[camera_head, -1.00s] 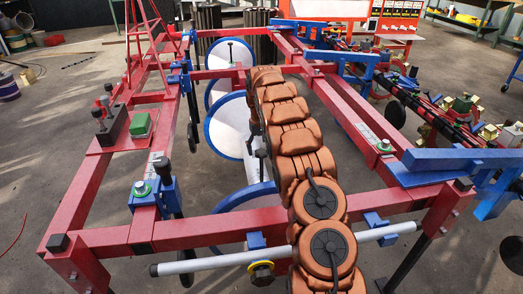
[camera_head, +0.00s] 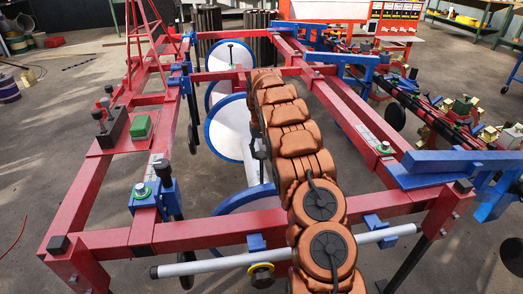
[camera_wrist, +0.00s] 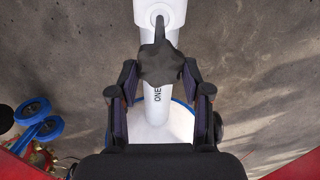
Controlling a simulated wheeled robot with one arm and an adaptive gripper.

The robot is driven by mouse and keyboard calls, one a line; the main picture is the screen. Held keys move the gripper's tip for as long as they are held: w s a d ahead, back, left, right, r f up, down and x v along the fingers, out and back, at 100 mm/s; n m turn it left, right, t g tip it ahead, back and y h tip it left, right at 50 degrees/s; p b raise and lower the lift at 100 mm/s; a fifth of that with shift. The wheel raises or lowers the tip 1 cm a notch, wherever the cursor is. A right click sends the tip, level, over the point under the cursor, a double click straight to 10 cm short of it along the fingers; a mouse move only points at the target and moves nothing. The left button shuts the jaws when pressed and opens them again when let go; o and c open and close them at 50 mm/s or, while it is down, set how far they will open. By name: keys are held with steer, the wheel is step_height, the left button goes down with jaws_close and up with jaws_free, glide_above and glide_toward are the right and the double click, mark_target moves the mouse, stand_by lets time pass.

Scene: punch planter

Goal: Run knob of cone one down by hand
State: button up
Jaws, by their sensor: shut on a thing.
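Cone one shows in the wrist view as a white tube (camera_wrist: 156,108) marked "ONE", with a white cap and a round button at its top. A dark knob (camera_wrist: 161,62) with a narrow stem sits across the tube. My gripper (camera_wrist: 160,76) has its two dark fingers on either side of the knob and is shut on it. In the head view my orange arm covers most of the gripper and the knob. Part of a white tube (camera_head: 251,174) shows just left of the arm.
White discs with blue rims (camera_head: 229,127) stand beside and below my arm. A red frame (camera_head: 190,232) surrounds the area, with a grey cross tube (camera_head: 200,266) at the front. A blue wheeled part (camera_wrist: 36,118) lies left in the wrist view.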

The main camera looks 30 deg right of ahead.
steer(key=shift+r+m+p, duration=0.3)
steer(key=shift+m+p, duration=0.2)
steer(key=shift+p, duration=0.45)
steer(key=shift+f+m+p, duration=0.1)
steer(key=shift+m+p, duration=0.6)
steer(key=shift+p, duration=0.05)
steer(key=shift+d+f+m, duration=0.1)
steer(key=shift+f+m, duration=0.1)
steer(key=shift+m, duration=0.3)
steer(key=o, duration=1.2)
steer(key=shift+s, duration=0.1)
steer(key=shift+c, duration=0.2)
steer(key=shift+r, duration=0.1)
step_height(320, 180, up, 12)
